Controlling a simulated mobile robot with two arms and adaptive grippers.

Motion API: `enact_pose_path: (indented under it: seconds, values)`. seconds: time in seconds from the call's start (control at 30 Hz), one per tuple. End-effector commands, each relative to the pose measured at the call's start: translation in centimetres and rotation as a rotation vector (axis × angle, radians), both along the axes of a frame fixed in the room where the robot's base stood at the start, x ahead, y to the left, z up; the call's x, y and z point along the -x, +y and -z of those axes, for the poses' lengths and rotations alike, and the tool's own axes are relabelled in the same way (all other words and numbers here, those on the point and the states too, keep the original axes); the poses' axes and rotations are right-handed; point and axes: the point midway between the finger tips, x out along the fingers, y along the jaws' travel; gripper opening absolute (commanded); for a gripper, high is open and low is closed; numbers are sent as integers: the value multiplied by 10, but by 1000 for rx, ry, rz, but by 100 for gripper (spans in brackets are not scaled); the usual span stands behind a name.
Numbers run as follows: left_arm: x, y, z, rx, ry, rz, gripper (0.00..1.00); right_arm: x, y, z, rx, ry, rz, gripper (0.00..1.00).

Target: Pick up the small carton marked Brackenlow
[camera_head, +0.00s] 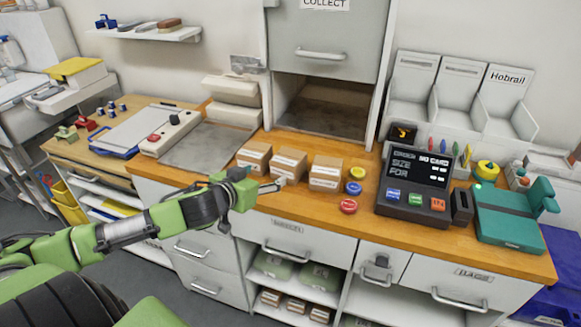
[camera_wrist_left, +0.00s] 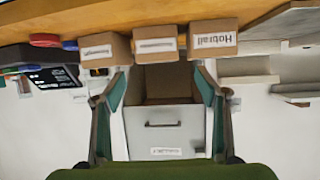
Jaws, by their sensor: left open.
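Three small brown cartons with white labels stand in a row on the wooden counter: a left one (camera_head: 255,157), a middle one (camera_head: 290,163) and a right one (camera_head: 326,172). In the left wrist view, which is upside down, the carton at the right (camera_wrist_left: 211,38) reads Hobrail. The middle carton (camera_wrist_left: 155,44) and the left carton (camera_wrist_left: 104,50) have labels too small to read surely, so I cannot tell which is marked Brackenlow. My left gripper (camera_head: 277,184) is open and empty, just in front of the cartons; its fingers (camera_wrist_left: 161,80) spread below the middle carton in the wrist view.
Red and yellow round tins (camera_head: 348,206) sit right of the cartons. Further right are a dark size display (camera_head: 416,168) and a teal device (camera_head: 508,218). A grey hatch (camera_head: 326,40) hangs above an opening behind the cartons. A white keypad device (camera_head: 170,136) stands left.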

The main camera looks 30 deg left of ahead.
Motion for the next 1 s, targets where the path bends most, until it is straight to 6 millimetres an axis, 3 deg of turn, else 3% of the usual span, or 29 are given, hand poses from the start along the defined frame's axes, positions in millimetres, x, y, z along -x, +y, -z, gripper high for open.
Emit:
enact_pose_path:
  seconds: [0.17, 0.8, 1.0]
  values:
    - [-10, 0, -14, 10, -28, 9, 67, 0, 2, 0, -2, -1, 1, 40]
    - [-77, 9, 14, 12, -27, 8, 67, 0, 6, -10, -7, 0, 1, 40]
    - [-86, 10, 18, 10, -26, 9, 67, 0, 4, -12, -5, 0, 0, 40]
